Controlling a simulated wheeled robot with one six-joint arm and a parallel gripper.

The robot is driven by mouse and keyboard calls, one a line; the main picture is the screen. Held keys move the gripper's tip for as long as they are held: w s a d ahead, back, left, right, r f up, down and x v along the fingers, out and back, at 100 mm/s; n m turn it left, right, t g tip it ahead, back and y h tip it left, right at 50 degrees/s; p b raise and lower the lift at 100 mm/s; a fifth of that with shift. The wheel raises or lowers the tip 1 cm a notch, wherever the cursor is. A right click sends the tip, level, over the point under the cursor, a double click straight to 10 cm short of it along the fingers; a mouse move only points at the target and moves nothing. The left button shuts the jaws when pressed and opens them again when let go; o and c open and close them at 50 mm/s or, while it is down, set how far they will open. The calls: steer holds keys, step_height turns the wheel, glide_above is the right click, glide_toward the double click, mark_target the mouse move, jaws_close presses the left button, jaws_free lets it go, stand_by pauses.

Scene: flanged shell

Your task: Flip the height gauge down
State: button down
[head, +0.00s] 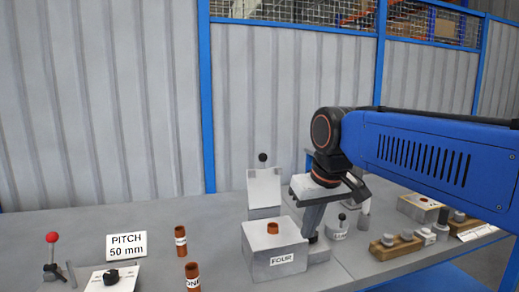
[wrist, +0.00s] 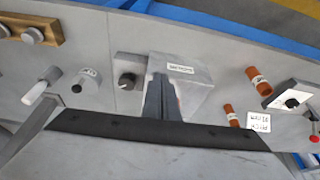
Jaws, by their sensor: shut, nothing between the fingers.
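No part in view is labelled as the height gauge. An upright pale plate (head: 264,187) with a black ball (head: 262,157) above it stands on a grey base behind the block marked FOUR (head: 272,250); it may be the gauge, but I cannot tell. My gripper (head: 313,236) points down just right of that block, with its fingers together and empty. In the wrist view the closed fingers (wrist: 158,78) overlap the near side of a grey block (wrist: 190,90). A dark knob (wrist: 127,82) sits on a low box beside them. Whether the fingers touch anything is unclear.
Orange tubes (head: 181,240), a PITCH 50 mm sign (head: 126,246) and a red-ball lever (head: 52,240) stand left. A small round pot (head: 338,229) and a wooden rack (head: 395,245) are right.

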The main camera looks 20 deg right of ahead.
steer(key=w+a+r+g, duration=0.1)
steer(key=w+a+r, duration=0.1)
steer(key=w+r, duration=0.9)
steer(key=w+a+r+n+g, duration=0.1)
steer(key=w+a+r, duration=0.2)
steer(key=w+r, duration=0.9)
steer(key=shift+w+a+n+y, duration=0.25)
steer(key=shift+w+n+y, duration=0.05)
steer(key=shift+w, duration=0.85)
step_height(320, 180, down, 9)
steer(key=s, duration=0.2)
steer(key=shift+s, duration=0.35)
